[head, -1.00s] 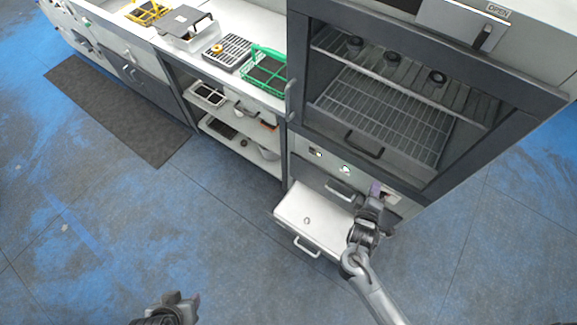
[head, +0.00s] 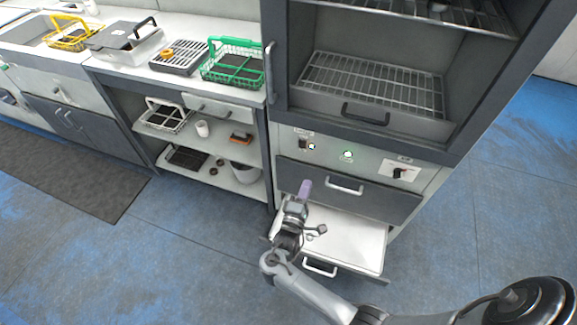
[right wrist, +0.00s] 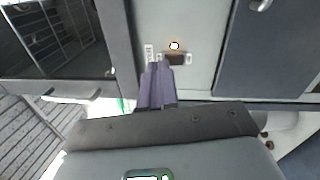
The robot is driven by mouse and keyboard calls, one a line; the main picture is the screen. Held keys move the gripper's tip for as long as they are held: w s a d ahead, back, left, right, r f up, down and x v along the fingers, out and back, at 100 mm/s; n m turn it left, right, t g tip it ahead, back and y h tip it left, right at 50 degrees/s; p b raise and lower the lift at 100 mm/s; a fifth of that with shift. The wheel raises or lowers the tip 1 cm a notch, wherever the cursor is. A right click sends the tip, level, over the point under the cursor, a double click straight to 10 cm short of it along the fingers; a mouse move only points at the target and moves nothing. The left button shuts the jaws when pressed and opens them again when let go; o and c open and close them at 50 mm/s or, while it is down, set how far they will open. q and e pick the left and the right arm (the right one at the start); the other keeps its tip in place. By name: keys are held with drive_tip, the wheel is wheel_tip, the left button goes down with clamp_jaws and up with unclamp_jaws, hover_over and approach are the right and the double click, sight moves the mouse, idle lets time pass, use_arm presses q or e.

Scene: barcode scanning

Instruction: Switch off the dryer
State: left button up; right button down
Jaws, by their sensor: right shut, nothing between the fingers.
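The dryer (head: 365,128) is a tall grey cabinet with wire racks inside. My right gripper (head: 304,185), with purple fingers, is shut and empty, below the switch in the head view. In the right wrist view the shut fingertips (right wrist: 157,65) appear just beside the dark switch (right wrist: 175,59); I cannot tell whether they touch. The lit lamp (right wrist: 174,46) is next to it. My left gripper is out of view.
Below the panel are a dark drawer (head: 345,187) and an open white drawer (head: 350,238), under my right gripper. A shelf unit (head: 270,150) stands to the left. A green basket (head: 233,65) sits on the counter above it.

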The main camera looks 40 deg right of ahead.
use_arm(q)
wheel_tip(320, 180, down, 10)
drive_tip(key=b, duration=0.8)
use_arm(e)
drive_tip(key=w+a+f+m, duration=0.1)
drive_tip(key=w+a+f, duration=0.1)
drive_tip(key=w, duration=0.4)
drive_tip(key=shift+w+a+f+m+h, duration=0.2)
drive_tip(key=shift+w+f+m+h, duration=0.1)
drive_tip(key=shift+w+f, duration=0.1)
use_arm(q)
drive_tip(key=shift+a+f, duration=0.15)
use_arm(e)
drive_tip(key=shift+d, duration=0.1)
